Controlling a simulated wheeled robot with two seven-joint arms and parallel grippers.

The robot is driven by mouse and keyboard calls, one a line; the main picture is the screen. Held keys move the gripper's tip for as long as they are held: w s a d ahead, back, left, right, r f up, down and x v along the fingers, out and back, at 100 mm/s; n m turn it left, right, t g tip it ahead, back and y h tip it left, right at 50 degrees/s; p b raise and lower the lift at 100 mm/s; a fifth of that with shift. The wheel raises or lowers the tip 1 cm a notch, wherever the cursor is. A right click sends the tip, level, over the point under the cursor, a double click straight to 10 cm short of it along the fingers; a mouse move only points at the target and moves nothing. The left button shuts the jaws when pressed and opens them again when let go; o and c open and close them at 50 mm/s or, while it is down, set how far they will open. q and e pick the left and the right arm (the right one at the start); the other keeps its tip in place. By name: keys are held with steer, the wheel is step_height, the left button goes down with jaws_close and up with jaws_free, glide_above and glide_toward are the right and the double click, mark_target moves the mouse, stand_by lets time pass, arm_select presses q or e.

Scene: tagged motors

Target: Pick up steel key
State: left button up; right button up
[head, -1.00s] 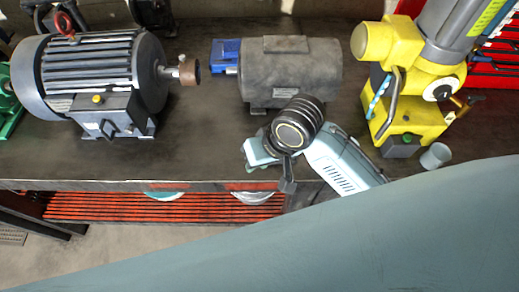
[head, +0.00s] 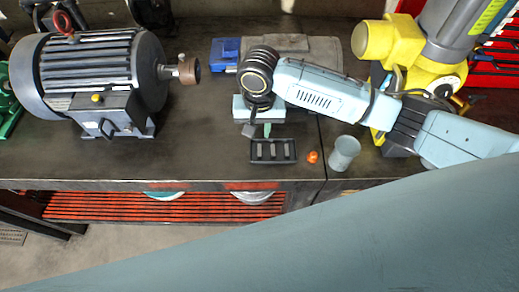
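I cannot make out the steel key for certain. A small black tray (head: 272,161) on the bench holds a few short grey bars; any of these may be the key, but they are too small to tell. My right gripper (head: 258,130) points down just behind the tray, with its dark wrist above it. I cannot tell whether the fingers are apart or hold anything. My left gripper is not in view.
A large grey motor (head: 100,62) stands at left. A grey cup (head: 344,152) and a small orange piece (head: 312,156) are right of the tray. A yellow machine (head: 374,41) stands at right.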

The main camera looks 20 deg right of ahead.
mark_target(260, 149)
steer(key=shift+s+f, duration=0.15)
steer(key=shift+f, duration=3.35)
jaws_close()
